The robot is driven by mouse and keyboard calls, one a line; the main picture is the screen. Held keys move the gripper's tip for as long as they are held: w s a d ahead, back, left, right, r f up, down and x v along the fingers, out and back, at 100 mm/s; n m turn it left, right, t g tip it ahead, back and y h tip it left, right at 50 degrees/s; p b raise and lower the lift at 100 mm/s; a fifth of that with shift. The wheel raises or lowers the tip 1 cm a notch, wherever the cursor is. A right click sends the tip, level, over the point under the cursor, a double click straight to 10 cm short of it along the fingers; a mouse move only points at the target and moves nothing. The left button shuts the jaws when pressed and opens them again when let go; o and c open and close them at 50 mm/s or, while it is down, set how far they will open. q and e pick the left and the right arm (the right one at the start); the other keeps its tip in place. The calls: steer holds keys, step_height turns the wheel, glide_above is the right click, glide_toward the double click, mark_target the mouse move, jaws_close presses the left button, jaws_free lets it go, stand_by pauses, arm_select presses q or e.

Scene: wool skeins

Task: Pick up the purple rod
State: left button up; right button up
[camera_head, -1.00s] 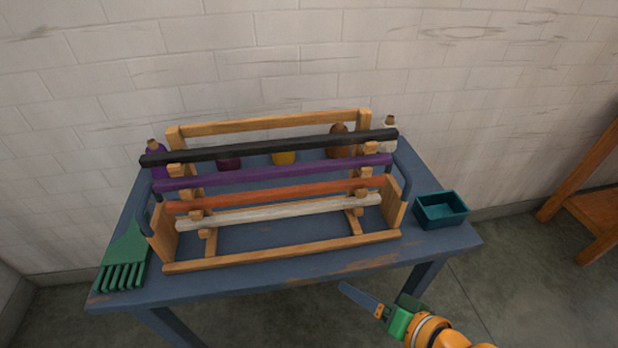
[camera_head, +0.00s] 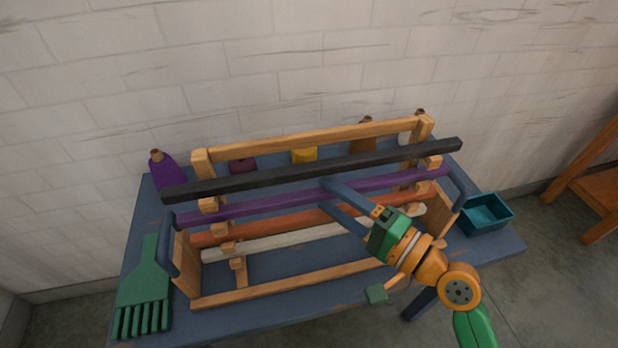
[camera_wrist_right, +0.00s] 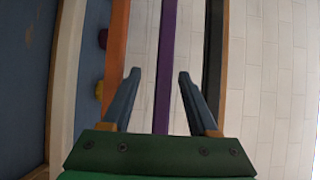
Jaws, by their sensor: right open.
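The purple rod (camera_head: 270,206) lies across the wooden rack on the table, between the black rod (camera_head: 300,173) above it and the orange rod (camera_head: 270,226) below it. My right gripper (camera_head: 328,194) is open in front of the rack, its blue fingers pointing at the purple rod. In the right wrist view the purple rod (camera_wrist_right: 166,65) runs between the two open fingers (camera_wrist_right: 160,85), apart from both. The gripper hides part of the orange rod and the white rod (camera_head: 285,240). My left gripper is not in view.
The wooden rack (camera_head: 290,287) stands on a blue table (camera_head: 150,215). A green comb-like tool (camera_head: 145,290) lies at the left and a teal box (camera_head: 485,213) at the right. Skeins or bottles, one of them purple (camera_head: 165,173), stand behind the rack by the wall.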

mark_target(319, 189)
steer(key=x, duration=0.2)
steer(key=p+x, duration=0.1)
steer(key=x, duration=0.1)
steer(key=shift+a+r, duration=0.15)
steer(key=shift+r, duration=0.15)
steer(key=shift+w+a+f, duration=0.15)
steer(key=shift+w+a, duration=0.1)
steer(key=shift+a, duration=0.1)
steer(key=shift+s+d, duration=0.1)
steer(key=shift+d, duration=0.05)
steer(key=c, duration=0.3)
jaws_close()
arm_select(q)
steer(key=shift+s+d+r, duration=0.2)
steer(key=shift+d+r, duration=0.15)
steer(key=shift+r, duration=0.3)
